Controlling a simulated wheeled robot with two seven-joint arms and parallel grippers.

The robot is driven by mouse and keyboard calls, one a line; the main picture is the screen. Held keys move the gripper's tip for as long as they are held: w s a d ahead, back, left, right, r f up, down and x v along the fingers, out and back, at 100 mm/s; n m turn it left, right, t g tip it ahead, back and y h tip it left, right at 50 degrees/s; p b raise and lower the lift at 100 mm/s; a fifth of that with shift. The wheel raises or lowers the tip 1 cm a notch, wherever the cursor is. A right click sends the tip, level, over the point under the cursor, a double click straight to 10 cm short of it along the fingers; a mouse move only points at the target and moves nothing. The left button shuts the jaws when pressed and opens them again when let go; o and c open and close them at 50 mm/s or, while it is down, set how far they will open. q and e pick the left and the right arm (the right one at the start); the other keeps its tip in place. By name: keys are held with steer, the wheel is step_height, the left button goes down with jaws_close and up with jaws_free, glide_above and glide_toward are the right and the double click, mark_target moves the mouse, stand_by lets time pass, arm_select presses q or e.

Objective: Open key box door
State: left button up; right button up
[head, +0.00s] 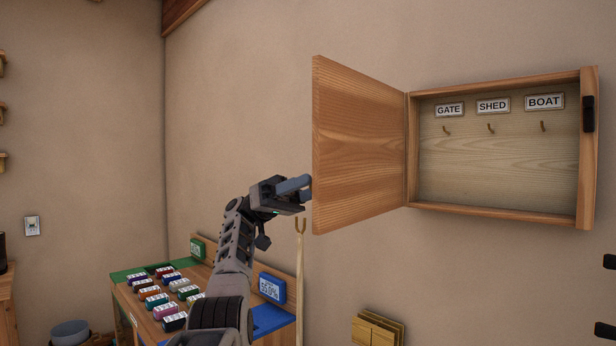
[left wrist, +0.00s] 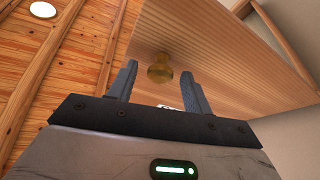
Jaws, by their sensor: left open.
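The key box (head: 498,209) hangs on the wall at the right of the head view. Its wooden door (head: 358,150) stands wide open, swung out on its left-side hinge. Inside are labels GATE, SHED and BOAT, each above an empty hook. My left gripper (head: 296,188) is at the door's free edge, on its outer side. In the left wrist view the gripper (left wrist: 160,78) is open, and the door's round brass knob (left wrist: 160,70) shows between its fingers, not gripped. The knob is hidden in the head view. My right gripper is not in view.
A wooden bench (head: 130,303) with rows of small coloured items and a blue display (head: 270,288) stands below my left arm. A pole with a forked top (head: 300,250) is under the door. Dark shapes (head: 608,262) are cut off at the right edge.

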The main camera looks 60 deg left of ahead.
mark_target(315, 139)
arm_select(q)
steer(key=d+r, duration=0.1)
steer(key=r, duration=0.1)
steer(key=s+d+r+b, duration=0.1)
steer(key=r, duration=0.2)
steer(key=s+d+r, duration=0.1)
steer(key=r, duration=0.2)
steer(key=shift+s+d+b, duration=0.25)
steer(key=shift+d+b, duration=0.1)
steer(key=shift+b, duration=0.05)
steer(key=s+d+r+b, duration=0.3)
steer(key=s+d+r, duration=0.2)
steer(key=d, duration=0.3)
steer(key=shift+s, duration=0.2)
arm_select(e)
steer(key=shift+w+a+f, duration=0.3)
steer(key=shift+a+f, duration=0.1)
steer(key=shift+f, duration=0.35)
arm_select(q)
steer(key=shift+c, duration=0.3)
